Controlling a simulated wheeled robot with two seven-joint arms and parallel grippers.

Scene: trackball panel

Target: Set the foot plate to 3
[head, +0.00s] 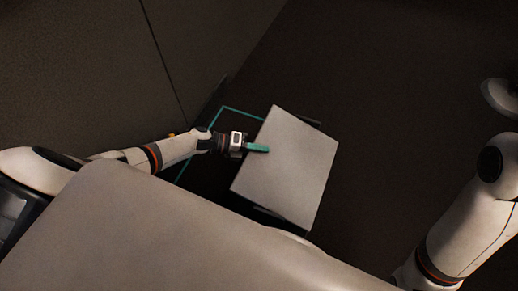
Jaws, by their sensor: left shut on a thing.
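A pale grey square plate (290,175) lies in the middle of the head view, turned at an angle. I cannot tell whether it is the foot plate, and no numbers or scale are readable. My left gripper (248,146) reaches in from the left to the plate's left edge. It is shut on a short teal bar (260,148), which shows over the plate's left part. The fingertips are too small to make out clearly. My right gripper is out of view; only part of the right arm shows.
A teal outline (223,108) marks a dark area left of and behind the plate. A dark panelled wall (90,70) stands at the left. A pale round object (503,97) is at the right edge. The dark floor (410,110) right of the plate is clear.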

